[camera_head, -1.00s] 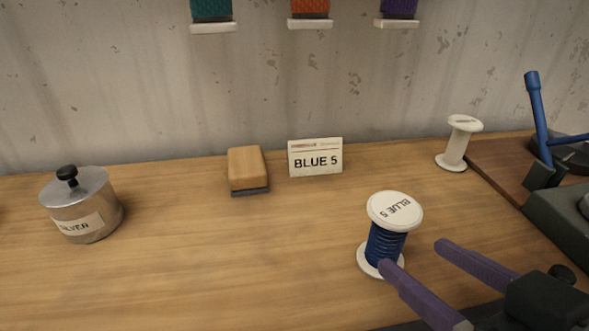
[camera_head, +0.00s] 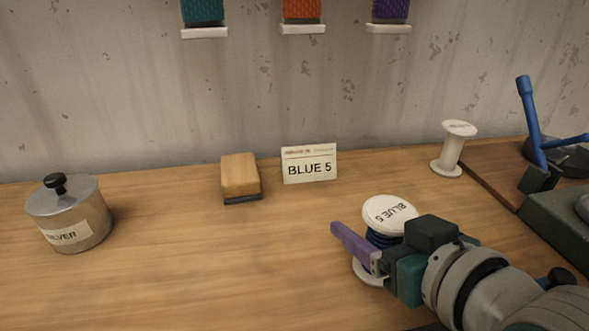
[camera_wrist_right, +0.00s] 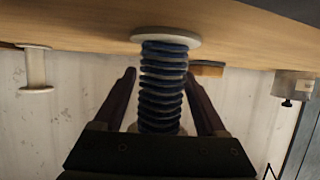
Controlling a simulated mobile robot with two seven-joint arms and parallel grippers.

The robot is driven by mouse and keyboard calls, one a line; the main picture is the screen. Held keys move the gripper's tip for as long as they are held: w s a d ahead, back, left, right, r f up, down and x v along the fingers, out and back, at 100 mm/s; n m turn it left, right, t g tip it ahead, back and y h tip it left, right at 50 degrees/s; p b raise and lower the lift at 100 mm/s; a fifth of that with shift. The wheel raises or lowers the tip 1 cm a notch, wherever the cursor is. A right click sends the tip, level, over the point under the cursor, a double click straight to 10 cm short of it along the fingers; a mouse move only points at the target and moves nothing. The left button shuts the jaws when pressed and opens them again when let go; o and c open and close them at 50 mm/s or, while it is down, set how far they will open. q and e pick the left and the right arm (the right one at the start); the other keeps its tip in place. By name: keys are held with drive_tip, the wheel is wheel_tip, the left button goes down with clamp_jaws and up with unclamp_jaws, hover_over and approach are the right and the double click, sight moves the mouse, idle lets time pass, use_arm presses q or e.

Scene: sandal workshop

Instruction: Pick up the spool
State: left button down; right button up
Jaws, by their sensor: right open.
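The spool (camera_head: 389,216) stands upright on the wooden table, with white flanges, blue thread and "BLUE 5" on top. My right gripper (camera_head: 358,247) is at it, with one purple finger on its near left side; the gripper body covers part of the spool and hides the other finger. In the right wrist view the spool (camera_wrist_right: 163,85) stands between the two open fingers (camera_wrist_right: 161,76), with a gap visible on each side near the tips. My left gripper is not in view.
A "BLUE 5" card (camera_head: 309,164) and a wooden block (camera_head: 240,176) stand behind. A lidded silver tin (camera_head: 70,215) is at left. A bare white spool (camera_head: 452,150) stands at back right, near a dark board (camera_head: 492,170) with blue-handled equipment. The table's middle left is clear.

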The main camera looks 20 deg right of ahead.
drive_tip(key=shift+c, duration=0.3)
clamp_jaws()
idle(0.3)
